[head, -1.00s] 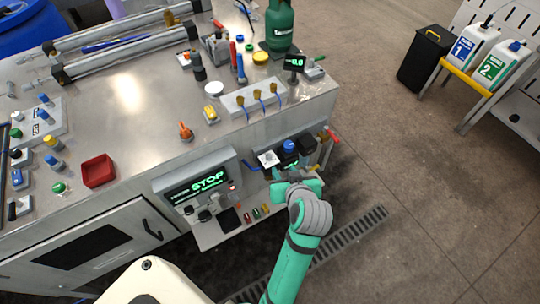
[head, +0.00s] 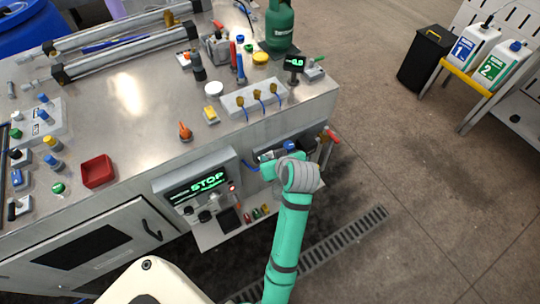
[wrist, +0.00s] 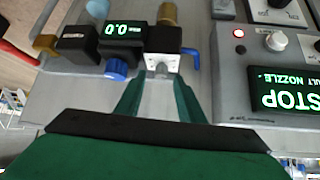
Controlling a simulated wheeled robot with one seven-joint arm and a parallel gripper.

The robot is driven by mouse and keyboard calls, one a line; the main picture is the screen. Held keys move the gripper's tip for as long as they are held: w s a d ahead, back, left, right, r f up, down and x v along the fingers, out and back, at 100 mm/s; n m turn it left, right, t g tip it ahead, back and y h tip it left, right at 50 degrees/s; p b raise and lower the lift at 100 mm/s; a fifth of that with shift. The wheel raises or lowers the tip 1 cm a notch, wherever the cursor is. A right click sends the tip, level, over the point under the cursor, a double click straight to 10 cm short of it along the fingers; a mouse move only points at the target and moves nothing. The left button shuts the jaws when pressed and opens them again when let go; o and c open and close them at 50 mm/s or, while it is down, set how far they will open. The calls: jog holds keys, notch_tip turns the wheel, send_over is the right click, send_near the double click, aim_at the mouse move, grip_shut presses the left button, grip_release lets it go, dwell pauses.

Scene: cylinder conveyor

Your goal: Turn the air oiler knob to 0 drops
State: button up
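The air oiler looks to be the black block with a white, marked dial face (wrist: 160,60) in the wrist view; a small grey knob (wrist: 161,67) shows at its front. The dial's setting is too small to read. My gripper (wrist: 161,82) is open, its two green fingers on either side just in front of this knob; I cannot tell whether they touch it. In the head view my gripper (head: 284,164) is at the recess in the bench's front side, and my wrist mostly covers the oiler.
Left of the oiler in the wrist view are a blue knob (wrist: 116,70) and a display (wrist: 122,30) reading 0.0. A control box (wrist: 285,85) showing STOP stands further right, a red handle (wrist: 18,52) far left.

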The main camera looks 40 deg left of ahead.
jog(key=shift+x, duration=1.05)
grip_shut()
jog(key=shift+r, duration=0.1)
